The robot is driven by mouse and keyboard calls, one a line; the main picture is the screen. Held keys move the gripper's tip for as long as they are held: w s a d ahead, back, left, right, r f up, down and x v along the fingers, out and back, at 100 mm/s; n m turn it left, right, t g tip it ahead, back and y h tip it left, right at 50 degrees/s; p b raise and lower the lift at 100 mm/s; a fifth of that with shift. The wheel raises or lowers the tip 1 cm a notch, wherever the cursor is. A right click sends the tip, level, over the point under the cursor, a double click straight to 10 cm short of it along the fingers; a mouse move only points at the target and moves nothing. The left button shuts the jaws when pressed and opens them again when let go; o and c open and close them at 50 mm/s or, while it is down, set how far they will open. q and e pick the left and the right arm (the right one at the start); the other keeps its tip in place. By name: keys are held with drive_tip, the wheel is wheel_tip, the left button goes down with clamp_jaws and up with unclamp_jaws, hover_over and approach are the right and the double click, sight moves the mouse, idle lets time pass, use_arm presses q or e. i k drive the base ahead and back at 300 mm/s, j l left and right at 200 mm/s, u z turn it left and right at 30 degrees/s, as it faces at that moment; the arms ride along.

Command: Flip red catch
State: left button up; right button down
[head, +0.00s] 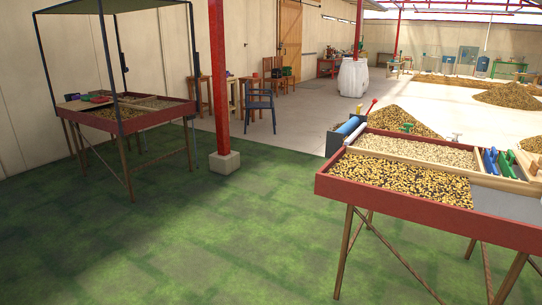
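A small red-tipped lever (372,105) stands up tilted at the back left end of the right-hand table, above a grey box (336,138) with a blue roller (348,125). I cannot tell whether this lever is the red catch. The right-hand table has a red frame (400,197) and wooden legs. A red item (98,100) lies on the left-hand table, too small to make out. Neither of my grippers is in view.
The right-hand table holds beans (400,180) in trays and blue and green tools (490,161). A red post (219,80) on a concrete block (224,162) stands between the tables. Green floor (220,240) in front is clear. Bean heaps (400,118) lie behind.

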sight(375, 100)
drive_tip(key=i+u, duration=0.2)
drive_tip(key=i, duration=1.7)
drive_tip(key=i+z, duration=0.1)
drive_tip(key=i, duration=0.55)
drive_tip(key=i+j+z, duration=0.1)
drive_tip(key=i, duration=0.5)
drive_tip(key=i+j+z, duration=0.1)
drive_tip(key=i, duration=0.5)
drive_tip(key=i+j+z, duration=0.5)
drive_tip(key=i, duration=0.2)
drive_tip(key=i+j+z, duration=0.45)
drive_tip(key=i+j, duration=0.1)
drive_tip(key=i, duration=0.05)
